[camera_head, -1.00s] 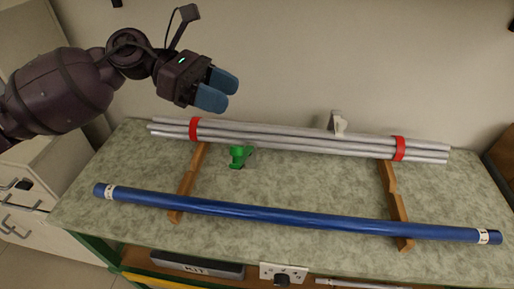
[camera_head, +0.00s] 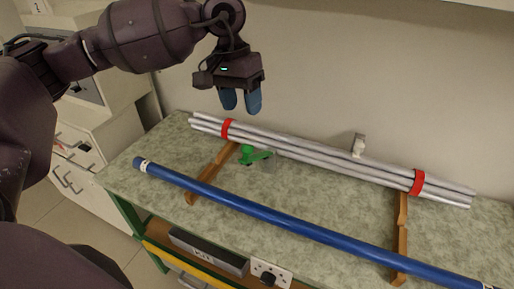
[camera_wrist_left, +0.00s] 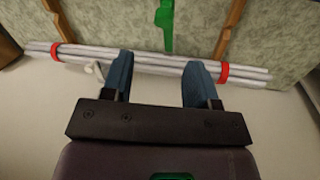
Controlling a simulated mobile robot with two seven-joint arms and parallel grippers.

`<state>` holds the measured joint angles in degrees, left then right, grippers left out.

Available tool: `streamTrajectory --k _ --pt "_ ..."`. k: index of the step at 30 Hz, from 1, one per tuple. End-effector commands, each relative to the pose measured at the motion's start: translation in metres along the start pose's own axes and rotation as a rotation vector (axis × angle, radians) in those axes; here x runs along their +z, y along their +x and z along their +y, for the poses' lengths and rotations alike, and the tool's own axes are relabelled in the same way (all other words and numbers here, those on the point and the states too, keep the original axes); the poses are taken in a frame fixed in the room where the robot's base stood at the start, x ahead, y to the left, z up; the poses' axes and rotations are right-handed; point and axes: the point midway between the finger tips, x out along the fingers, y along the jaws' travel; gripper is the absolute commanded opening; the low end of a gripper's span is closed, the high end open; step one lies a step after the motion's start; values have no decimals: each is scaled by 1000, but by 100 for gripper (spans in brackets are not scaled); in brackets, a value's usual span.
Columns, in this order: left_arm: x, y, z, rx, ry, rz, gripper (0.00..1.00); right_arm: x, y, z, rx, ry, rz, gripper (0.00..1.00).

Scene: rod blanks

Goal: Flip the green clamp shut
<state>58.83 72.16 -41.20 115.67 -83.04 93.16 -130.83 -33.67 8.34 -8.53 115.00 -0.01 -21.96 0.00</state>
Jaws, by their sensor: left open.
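The green clamp (camera_head: 254,155) stands on the bench top between the two wooden rests, just in front of the bundle of grey rods. Its flap looks open, though it is small here. In the left wrist view the clamp (camera_wrist_left: 166,22) shows at the top, beyond the rods and between my fingers. My left gripper (camera_head: 241,101) is open and empty, fingers pointing down, above and behind the clamp near the rods' left end. Its blue fingers (camera_wrist_left: 161,83) are spread apart in the wrist view. My right gripper is not in view.
Grey rods (camera_head: 325,163) with red bands lie across the back of the wooden rests (camera_head: 402,222). A long blue rod (camera_head: 270,215) lies across the front. A white bracket (camera_head: 358,145) is behind the rods. Bare bench top (camera_head: 330,195) lies between the rods.

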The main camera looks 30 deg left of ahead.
Motion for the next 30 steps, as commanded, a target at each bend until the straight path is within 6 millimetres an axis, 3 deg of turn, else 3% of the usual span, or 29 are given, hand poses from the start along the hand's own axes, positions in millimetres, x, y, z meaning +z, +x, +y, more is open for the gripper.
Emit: streamTrajectory --k 8,24,30 --pt "2 6 -1 -8 101 -12 54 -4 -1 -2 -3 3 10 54" --pt "3 88 -2 -7 98 -13 54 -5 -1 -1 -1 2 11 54" --pt "3 105 -2 -7 98 -12 54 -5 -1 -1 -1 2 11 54"
